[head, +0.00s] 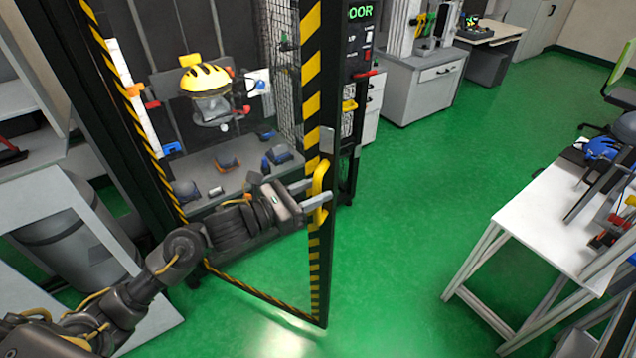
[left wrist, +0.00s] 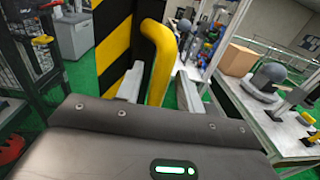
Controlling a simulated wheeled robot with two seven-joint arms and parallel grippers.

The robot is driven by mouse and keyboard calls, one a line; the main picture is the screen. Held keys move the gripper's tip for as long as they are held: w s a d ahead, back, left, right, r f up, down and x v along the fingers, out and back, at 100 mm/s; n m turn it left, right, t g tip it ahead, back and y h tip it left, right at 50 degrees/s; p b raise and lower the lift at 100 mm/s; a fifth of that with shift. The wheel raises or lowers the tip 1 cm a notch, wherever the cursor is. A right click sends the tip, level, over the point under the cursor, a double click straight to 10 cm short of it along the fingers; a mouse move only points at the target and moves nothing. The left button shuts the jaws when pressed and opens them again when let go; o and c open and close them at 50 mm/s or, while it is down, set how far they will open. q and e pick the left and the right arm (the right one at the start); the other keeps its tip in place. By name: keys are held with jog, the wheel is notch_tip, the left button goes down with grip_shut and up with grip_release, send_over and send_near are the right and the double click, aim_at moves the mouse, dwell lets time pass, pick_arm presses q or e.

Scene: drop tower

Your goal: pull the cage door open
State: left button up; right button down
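The cage door is a tall clear panel edged in yellow-and-black stripes, with a striped free edge (head: 313,255). That edge stands out from the cage post (head: 345,165) towards me, so the door is ajar. A yellow bar handle (head: 321,187) is fixed on the free edge; it also shows in the left wrist view (left wrist: 160,55). My left gripper (head: 312,194) has one finger on each side of the handle and looks shut on it. In the left wrist view the bar runs between the fingertips (left wrist: 161,88). My right gripper is not in view.
A white table (head: 540,215) stands at the right. A grey cabinet (head: 425,90) is behind. Green floor (head: 410,200) between door and table is clear.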

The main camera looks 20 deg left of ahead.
pick_arm(q)
jog(key=shift+w+d, duration=0.4)
grip_shut()
